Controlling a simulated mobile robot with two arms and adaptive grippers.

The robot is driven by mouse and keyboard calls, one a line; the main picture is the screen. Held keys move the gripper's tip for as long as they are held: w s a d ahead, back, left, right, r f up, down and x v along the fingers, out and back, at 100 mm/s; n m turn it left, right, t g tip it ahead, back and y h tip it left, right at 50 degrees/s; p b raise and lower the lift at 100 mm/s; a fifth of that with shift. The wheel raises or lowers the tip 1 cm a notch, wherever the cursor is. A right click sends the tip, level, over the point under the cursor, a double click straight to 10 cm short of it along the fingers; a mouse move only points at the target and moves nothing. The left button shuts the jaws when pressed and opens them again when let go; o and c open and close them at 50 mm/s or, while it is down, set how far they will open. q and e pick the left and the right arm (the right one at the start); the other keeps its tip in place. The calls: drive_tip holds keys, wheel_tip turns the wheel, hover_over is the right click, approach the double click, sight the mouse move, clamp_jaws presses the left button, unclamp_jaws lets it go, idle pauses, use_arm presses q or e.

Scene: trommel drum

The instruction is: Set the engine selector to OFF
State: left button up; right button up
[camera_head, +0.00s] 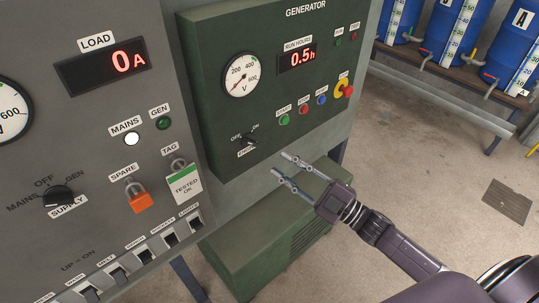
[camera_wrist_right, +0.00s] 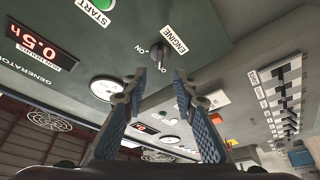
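The engine selector (camera_head: 249,141) is a small black knob low on the green generator panel, with OFF and ON marks above it and an ENGINE label by it. Which mark it points to is too small to tell. It also shows in the right wrist view (camera_wrist_right: 160,53), just beyond the fingertips, with the ON mark beside it. My right gripper (camera_head: 283,164) is open and empty, right of and below the knob, apart from it. In the wrist view its two fingers (camera_wrist_right: 157,78) stand either side of a gap below the knob. My left gripper is not in view.
Start, stop and other buttons (camera_head: 284,120) and a red-yellow emergency button (camera_head: 345,90) sit right of the knob. The grey panel at left has a supply selector (camera_head: 58,196), an orange padlock (camera_head: 140,203) and switches. A green box (camera_head: 265,245) stands below my right gripper.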

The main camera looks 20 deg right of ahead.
drive_tip(key=shift+v, duration=1.5)
